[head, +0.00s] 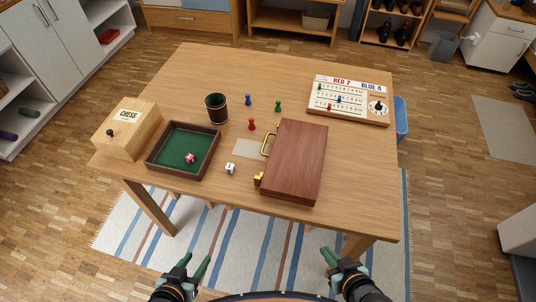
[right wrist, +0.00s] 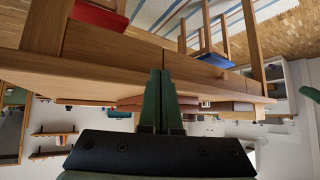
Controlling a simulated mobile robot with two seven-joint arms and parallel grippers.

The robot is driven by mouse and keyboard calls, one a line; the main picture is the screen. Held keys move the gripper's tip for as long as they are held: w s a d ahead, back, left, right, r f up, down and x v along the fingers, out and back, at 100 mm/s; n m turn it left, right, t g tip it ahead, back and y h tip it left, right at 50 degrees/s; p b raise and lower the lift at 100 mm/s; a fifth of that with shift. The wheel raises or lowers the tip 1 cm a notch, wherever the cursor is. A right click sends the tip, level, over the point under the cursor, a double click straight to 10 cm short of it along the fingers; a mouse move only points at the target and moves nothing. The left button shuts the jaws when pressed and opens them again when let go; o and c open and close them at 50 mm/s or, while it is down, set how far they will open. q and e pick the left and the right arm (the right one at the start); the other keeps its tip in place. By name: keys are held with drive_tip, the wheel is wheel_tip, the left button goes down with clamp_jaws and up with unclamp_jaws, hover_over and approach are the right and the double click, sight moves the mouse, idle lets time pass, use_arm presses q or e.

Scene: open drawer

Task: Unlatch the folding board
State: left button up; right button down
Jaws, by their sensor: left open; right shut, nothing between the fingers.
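The folding board (head: 296,162) is a closed reddish-brown wooden case lying flat on the table, right of its middle. A brass handle (head: 266,144) is on its left side. A brass latch (head: 259,181) is on the same side near the front corner; its exact position is too small to tell. My left gripper (head: 197,264) is open and empty in front of the table, apart from the board. My right gripper (head: 327,254) is shut and empty, also in front of the table. Its closed green fingers show in the right wrist view (right wrist: 160,95), with the table edge beyond.
On the table (head: 205,70) are a chess box (head: 125,128), a green-lined tray (head: 183,150) with a red die, a white die (head: 230,168), a dark cup (head: 216,108), several coloured pawns and a scoreboard (head: 348,99). The front edge lies between the grippers and the board.

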drive_tip(key=shift+w+d, duration=0.25)
drive_tip(key=shift+a, duration=0.1)
